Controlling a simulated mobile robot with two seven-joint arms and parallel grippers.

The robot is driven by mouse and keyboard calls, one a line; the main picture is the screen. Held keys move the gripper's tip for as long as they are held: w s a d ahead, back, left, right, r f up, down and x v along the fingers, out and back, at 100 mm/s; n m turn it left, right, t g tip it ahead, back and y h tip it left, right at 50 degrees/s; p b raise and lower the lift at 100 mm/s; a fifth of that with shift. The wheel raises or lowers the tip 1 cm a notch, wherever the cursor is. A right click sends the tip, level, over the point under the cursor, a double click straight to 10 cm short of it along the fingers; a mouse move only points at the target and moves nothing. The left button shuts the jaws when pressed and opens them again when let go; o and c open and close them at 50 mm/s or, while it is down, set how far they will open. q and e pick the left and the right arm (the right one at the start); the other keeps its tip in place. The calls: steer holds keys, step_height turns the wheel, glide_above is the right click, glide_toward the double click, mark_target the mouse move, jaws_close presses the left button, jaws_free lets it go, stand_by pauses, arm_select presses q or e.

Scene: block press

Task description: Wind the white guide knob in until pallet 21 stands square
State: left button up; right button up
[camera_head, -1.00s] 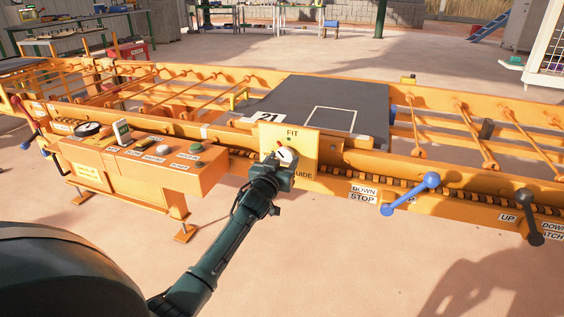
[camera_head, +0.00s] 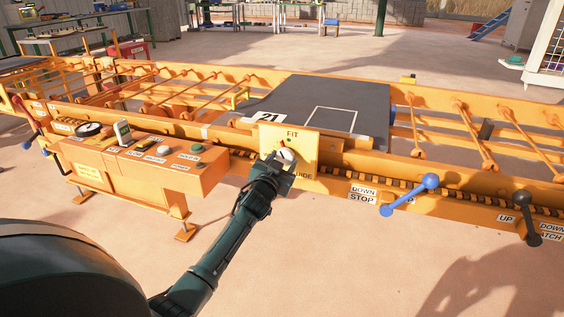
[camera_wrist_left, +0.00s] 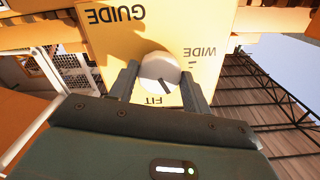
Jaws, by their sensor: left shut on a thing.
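The white guide knob (camera_head: 286,156) sits on the yellow guide plate (camera_head: 304,143), which reads FIT at the top and partly shows GUIDE at the bottom. My left gripper (camera_head: 281,162) is shut on the knob. In the left wrist view its two fingers stand either side of the round knob (camera_wrist_left: 160,72), whose dark pointer mark shows; the plate there (camera_wrist_left: 110,45) reads GUIDE, WIDE and FIT upside down. Pallet 21 (camera_head: 350,92) is a dark grey slab on the orange conveyor behind the plate, its white number label facing me. My right gripper is not in view.
An orange control desk (camera_head: 130,170) with buttons and a dial stands left of the plate. A blue lever (camera_head: 410,194) and a black lever (camera_head: 528,216) stick out from the conveyor's front at right. The floor in front is clear.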

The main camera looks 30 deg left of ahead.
arm_select(q)
steer(key=o, duration=1)
steer(key=shift+c, duration=0.2)
steer(key=p+v, duration=0.3)
steer(key=v, duration=1)
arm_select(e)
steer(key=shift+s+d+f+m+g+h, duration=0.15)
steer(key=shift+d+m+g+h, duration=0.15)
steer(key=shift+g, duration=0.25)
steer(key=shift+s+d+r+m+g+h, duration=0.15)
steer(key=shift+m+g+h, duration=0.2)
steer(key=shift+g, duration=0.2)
arm_select(q)
steer(key=shift+s+f, duration=0.1)
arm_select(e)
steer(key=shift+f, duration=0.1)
